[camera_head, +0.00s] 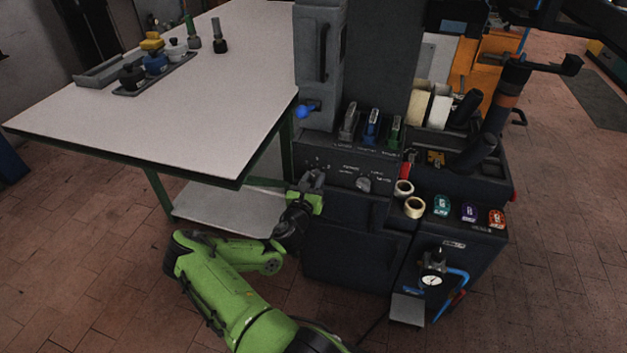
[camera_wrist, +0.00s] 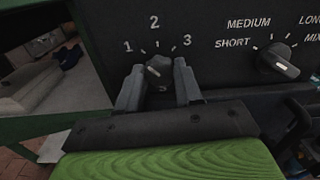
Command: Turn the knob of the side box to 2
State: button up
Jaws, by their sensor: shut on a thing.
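The side box (camera_head: 345,158) is a dark panel on the front of the machine. In the wrist view its knob (camera_wrist: 160,66) is small and dark, below the printed numbers 1, 2 and 3 (camera_wrist: 187,41). My gripper (camera_wrist: 159,82) has one finger on each side of the knob and is shut on it. A pale mark shows on the knob's face, but I cannot tell surely which number it points to. In the head view my gripper (camera_head: 311,184) is at the panel's left end and hides the knob.
A second knob (camera_wrist: 278,64) with SHORT, MEDIUM and LONG labels sits to the right on the panel. A white-topped table (camera_head: 200,115) is close on the left.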

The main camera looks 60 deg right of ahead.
jog(key=m, duration=0.4)
jog(key=shift+m, duration=2.2)
jog(key=o, duration=1)
jog(key=shift+o, duration=0.2)
jog(key=s+a, duration=0.2)
jog(key=a, duration=1.3)
jog(key=shift+s+a+p, duration=0.25)
jog(key=shift+a+p, duration=0.05)
jog(key=shift+p, duration=0.1)
